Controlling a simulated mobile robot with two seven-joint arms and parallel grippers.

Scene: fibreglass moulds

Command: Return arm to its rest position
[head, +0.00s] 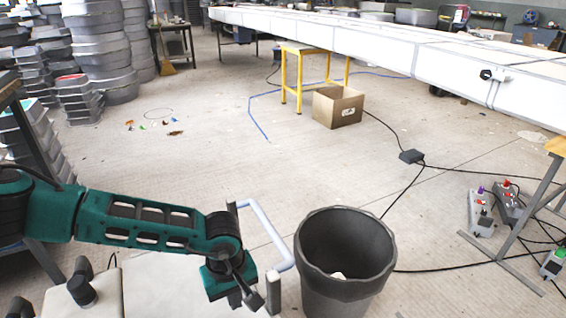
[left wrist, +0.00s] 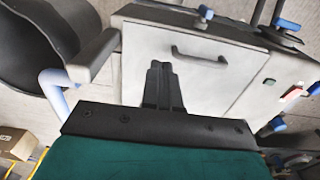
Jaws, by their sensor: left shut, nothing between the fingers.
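My left arm, green and black, reaches in from the left in the head view. Its gripper (head: 246,299) hangs low near the bottom centre, pointing down, left of a dark grey bin. In the left wrist view the two black fingers (left wrist: 163,82) are together with nothing between them. They lie in front of a pale panel with a dark handle. My right gripper is not in view.
The open dark grey bin (head: 346,258) stands just right of my left gripper, with something pale inside. A cardboard box (head: 337,107) stands on the floor by a yellow stand (head: 305,70). Black cables cross the floor at right. The middle floor is mostly clear.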

